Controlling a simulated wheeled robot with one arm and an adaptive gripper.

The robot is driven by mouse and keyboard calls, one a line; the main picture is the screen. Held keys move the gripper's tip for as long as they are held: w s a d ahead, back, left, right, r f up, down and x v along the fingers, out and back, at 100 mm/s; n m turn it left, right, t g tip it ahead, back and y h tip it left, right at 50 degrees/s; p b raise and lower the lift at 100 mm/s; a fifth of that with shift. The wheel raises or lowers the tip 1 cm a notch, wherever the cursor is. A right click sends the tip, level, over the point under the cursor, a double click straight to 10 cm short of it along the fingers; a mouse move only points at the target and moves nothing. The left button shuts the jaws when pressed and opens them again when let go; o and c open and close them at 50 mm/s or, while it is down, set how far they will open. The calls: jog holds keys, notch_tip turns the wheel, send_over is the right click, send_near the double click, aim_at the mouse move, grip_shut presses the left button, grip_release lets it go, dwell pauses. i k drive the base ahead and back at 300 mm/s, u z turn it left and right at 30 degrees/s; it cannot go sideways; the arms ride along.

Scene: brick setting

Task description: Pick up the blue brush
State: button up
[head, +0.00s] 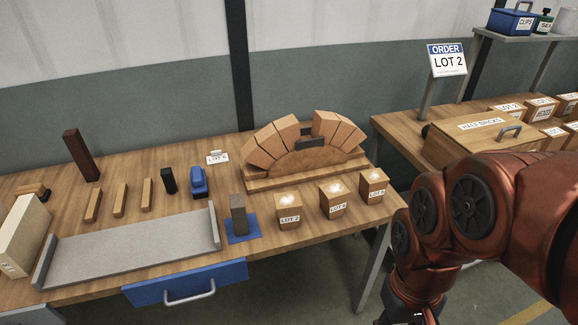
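A small blue object with a rounded top (198,182), which looks like the blue brush, stands on the wooden workbench (290,236). It is between a small black block (169,181) and the brick arch, behind the grey upright block. My gripper (410,316) is at the bottom edge, right of the bench and well apart from the blue brush. Only its upper part shows; its fingers are cut off by the frame, so whether it is open or holds anything is hidden.
A brick arch on a wooden form (306,160) stands right of the brush. A grey block (238,214) on a blue pad, a grey tray (130,247) and labelled blocks (332,200) stand in front. Thin wooden bars (120,200) are left. A second table (400,128) is right.

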aim_at(197, 176)
jog(key=z, duration=0.05)
jog(key=k, duration=0.6)
jog(key=i, duration=0.85)
jog(key=u, duration=1.1)
jog(key=i, duration=0.75)
jog(key=u, duration=0.8)
